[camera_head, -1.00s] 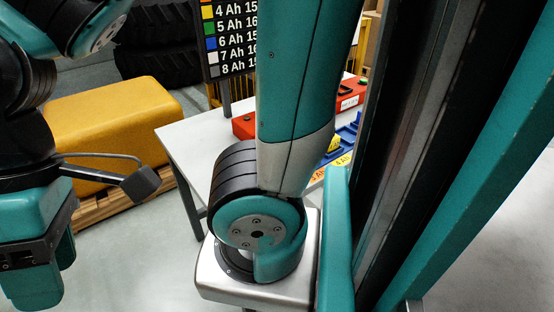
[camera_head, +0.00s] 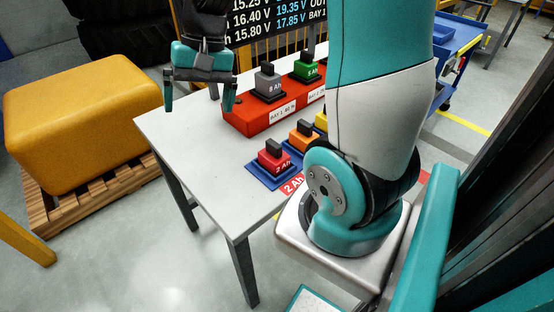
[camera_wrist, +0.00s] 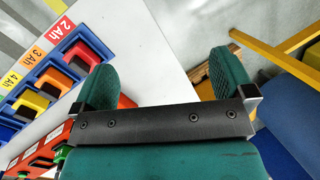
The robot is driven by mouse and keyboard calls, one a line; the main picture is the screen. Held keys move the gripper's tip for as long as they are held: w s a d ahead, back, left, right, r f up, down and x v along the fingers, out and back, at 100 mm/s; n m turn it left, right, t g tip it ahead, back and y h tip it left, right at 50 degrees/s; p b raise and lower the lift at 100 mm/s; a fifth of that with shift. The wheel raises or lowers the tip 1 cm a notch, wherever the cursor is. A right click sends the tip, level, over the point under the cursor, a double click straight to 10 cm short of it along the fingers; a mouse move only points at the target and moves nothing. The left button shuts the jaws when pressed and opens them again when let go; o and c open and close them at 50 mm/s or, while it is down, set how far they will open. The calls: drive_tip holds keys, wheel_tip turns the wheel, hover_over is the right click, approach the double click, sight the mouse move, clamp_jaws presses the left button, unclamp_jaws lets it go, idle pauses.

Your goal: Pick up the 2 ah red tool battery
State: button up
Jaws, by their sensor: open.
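The red 2 Ah tool battery (camera_head: 274,157) stands upright in a blue holder (camera_head: 258,171) near the front edge of the white table, behind a red "2 Ah" label (camera_head: 293,186). In the wrist view the red battery (camera_wrist: 82,56) shows left of my fingers, partly hidden by the left finger. My gripper (camera_head: 199,100) is open and empty, fingers pointing down, near the table's back-left corner. It is left of the battery and apart from it. In the wrist view both fingers of my gripper (camera_wrist: 163,68) are spread with nothing between them.
An orange battery (camera_head: 303,134) and a yellow one (camera_head: 321,121) stand in line beside the red one. Behind is a red charging bay (camera_head: 250,120) with grey and green batteries. The white table (camera_head: 205,170) is bare at left. A yellow block (camera_head: 80,105) sits on a pallet.

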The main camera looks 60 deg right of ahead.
drive_tip(key=d+f+m, duration=0.2)
drive_tip(key=d+m, duration=0.2)
drive_tip(key=d, duration=0.3)
drive_tip(key=d+f+m, duration=0.3)
drive_tip(key=d, duration=0.4)
drive_tip(key=m, duration=0.7)
approach(274, 151)
drive_tip(key=shift+t+y, duration=0.3)
drive_tip(key=shift+y, duration=0.1)
drive_tip(key=f, duration=0.5)
drive_tip(key=shift+w+d+f, duration=0.1)
drive_tip(key=shift+w+f, duration=0.1)
drive_tip(key=shift+w, duration=0.05)
drive_tip(key=shift+p+x, duration=0.75)
drive_tip(key=shift+x, duration=2.4)
drive_tip(key=shift+w+d, duration=0.15)
drive_tip(key=shift+d, duration=0.05)
drive_tip(key=shift+c, duration=0.2)
drive_tip(key=c, duration=1)
drive_tip(key=shift+r, duration=0.1)
